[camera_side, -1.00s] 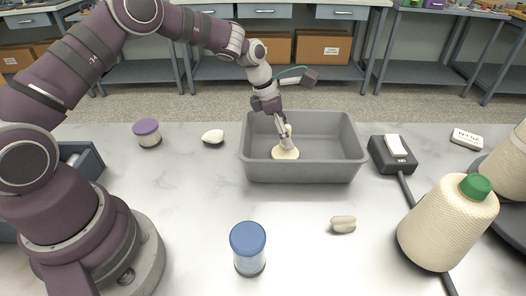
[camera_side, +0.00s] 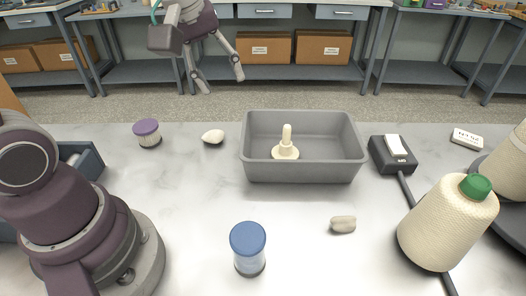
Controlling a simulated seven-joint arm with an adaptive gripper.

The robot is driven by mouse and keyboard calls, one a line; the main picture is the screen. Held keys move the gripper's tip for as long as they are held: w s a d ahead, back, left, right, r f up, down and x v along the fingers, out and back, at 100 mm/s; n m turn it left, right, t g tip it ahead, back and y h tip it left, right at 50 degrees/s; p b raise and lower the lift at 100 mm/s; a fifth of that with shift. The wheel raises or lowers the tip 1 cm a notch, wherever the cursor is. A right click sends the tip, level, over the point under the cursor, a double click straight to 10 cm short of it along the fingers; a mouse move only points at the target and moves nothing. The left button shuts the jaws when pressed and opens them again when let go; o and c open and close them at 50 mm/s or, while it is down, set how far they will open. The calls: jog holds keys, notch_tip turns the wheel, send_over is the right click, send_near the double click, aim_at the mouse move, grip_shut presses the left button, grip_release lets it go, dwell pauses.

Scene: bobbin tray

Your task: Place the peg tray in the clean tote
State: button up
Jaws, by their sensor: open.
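The peg tray (camera_side: 286,151) is a cream round base with one upright peg. It stands upright inside the grey tote (camera_side: 303,172), left of the tote's middle, with nothing gripping it. The tote sits on the marbled table and holds nothing else that I can see. My gripper (camera_side: 222,87) is open and empty, high up and to the left of the tote, well clear of the peg tray.
A purple-lidded jar (camera_side: 147,133) and a pale lump (camera_side: 213,137) lie left of the tote. A blue-lidded jar (camera_side: 248,249) and another pale lump (camera_side: 343,225) are in front. A dark switch box (camera_side: 393,155) and a thread cone (camera_side: 448,225) stand right.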

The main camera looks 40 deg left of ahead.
jog(key=s+m+t, duration=0.1)
jog(key=s+m, duration=0.7)
jog(key=m, duration=0.3)
jog(key=shift+s+f+m+t, duration=0.3)
jog(key=shift+m, duration=0.1)
